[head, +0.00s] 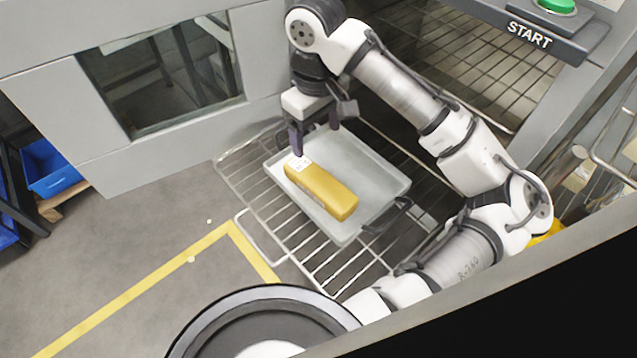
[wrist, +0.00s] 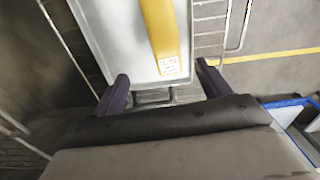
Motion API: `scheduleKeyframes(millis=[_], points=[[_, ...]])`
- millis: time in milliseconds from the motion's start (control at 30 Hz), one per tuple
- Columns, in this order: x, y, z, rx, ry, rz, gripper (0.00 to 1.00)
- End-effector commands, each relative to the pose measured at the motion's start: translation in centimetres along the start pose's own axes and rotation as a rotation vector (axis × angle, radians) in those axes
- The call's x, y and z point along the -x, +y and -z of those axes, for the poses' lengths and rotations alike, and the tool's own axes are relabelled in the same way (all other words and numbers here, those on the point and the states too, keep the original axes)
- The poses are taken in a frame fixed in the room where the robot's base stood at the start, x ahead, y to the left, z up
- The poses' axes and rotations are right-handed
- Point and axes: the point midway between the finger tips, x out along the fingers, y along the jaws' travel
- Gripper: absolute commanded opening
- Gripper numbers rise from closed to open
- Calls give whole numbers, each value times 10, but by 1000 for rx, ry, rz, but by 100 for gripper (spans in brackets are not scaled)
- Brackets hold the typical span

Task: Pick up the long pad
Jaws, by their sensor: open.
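The long pad (head: 322,190) is a yellow-brown block with a white label on its far end. It lies flat in a pale grey tray (head: 372,165), along the tray's left side in the head view. In the wrist view the pad (wrist: 160,30) points toward my gripper, with its labelled end nearest. My gripper (head: 315,145) is above the tray's far edge, close to the labelled end. In the wrist view my gripper's two fingers (wrist: 162,90) are spread wide with nothing between them. The pad's end lies just beyond and between the fingertips.
The tray sits on a wire rack (head: 240,175) pulled out of a grey cabinet. A black handle (head: 388,215) is on the tray's near side. A windowed door (head: 165,75) stands open behind. A START button panel (head: 530,35) is at upper right. Blue bins (head: 48,165) are at left.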

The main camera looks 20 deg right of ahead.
Motion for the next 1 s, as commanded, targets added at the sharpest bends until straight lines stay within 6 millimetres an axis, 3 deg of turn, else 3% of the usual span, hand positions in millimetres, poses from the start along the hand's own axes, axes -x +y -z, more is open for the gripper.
scheduleKeyframes(millis=[300, 567, 833, 1000], points=[[-61, -1, 0, 0, 3, 3, 76], [-80, -3, 0, 3, 3, 0, 76], [-118, -10, -4, 2, 3, 1, 76], [-127, -9, -4, 2, 5, 0, 76]])
